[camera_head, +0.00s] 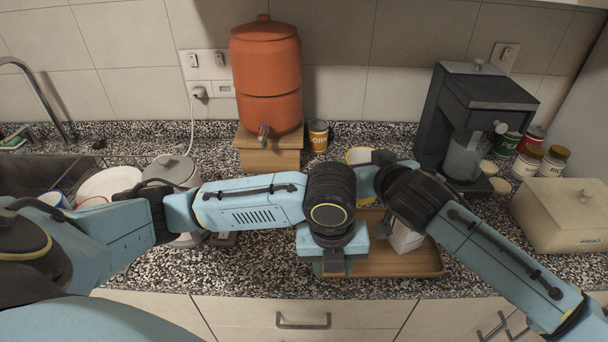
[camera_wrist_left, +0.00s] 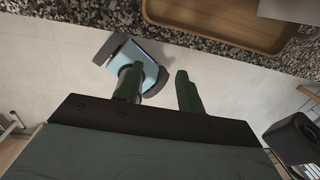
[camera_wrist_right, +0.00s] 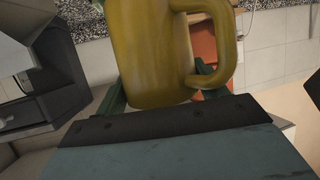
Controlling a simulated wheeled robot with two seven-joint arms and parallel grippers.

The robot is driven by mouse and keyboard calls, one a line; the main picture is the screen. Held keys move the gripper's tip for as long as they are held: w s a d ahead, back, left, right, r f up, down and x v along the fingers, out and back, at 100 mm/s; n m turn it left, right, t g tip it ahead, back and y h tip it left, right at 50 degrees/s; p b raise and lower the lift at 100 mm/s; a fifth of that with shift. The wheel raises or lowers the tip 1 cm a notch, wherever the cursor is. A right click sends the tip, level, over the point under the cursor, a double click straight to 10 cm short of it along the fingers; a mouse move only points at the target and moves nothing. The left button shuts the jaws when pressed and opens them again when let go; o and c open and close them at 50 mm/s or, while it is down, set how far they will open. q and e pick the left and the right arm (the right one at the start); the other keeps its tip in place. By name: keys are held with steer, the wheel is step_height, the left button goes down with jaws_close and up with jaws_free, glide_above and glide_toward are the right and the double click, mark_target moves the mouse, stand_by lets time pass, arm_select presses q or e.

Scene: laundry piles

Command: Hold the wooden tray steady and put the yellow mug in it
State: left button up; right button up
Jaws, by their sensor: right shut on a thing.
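The wooden tray (camera_head: 425,262) lies on the speckled counter near its front edge; my left arm hides its left part. Its corner also shows in the left wrist view (camera_wrist_left: 165,14). My left gripper (camera_head: 334,270) is by the tray's front left side; in the left wrist view its fingers (camera_wrist_left: 158,88) are apart with nothing between them. The yellow mug (camera_wrist_right: 150,50) is between the fingers of my right gripper (camera_wrist_right: 160,90), which is shut on it. In the head view the mug (camera_head: 358,155) shows behind the tray, partly hidden by my right arm.
A white box-like item (camera_head: 405,239) is in the tray. A coffee machine (camera_head: 462,115) stands behind right, and an orange dispenser (camera_head: 266,80) on a wooden stand behind left. A beige bread box (camera_head: 565,215) is at right, a kettle (camera_head: 172,170) at left.

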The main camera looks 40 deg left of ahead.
arm_select(q)
steer(key=w+a+r+n+t+y, duration=0.1)
steer(key=w+a+r+n+y, duration=0.15)
steer(key=a+r, duration=0.45)
steer(key=w+a+r+n+y, duration=0.1)
steer(key=w+a+r, duration=0.2)
steer(key=a+r, duration=0.35)
steer(key=w+f+m+h, duration=0.1)
steer(key=w+f+m, duration=0.1)
steer(key=f, duration=0.5)
steer(key=w+f+m+h, duration=0.2)
steer(key=w+f, duration=0.1)
steer(key=f, duration=0.3)
steer(key=w+f+m+g+h, duration=0.1)
steer(key=w+f+m+h, duration=0.1)
steer(key=f, duration=0.5)
steer(key=shift+w+d+f, duration=0.1)
steer(key=shift+w+f, duration=0.25)
steer(key=shift+w, duration=0.3)
jaws_close()
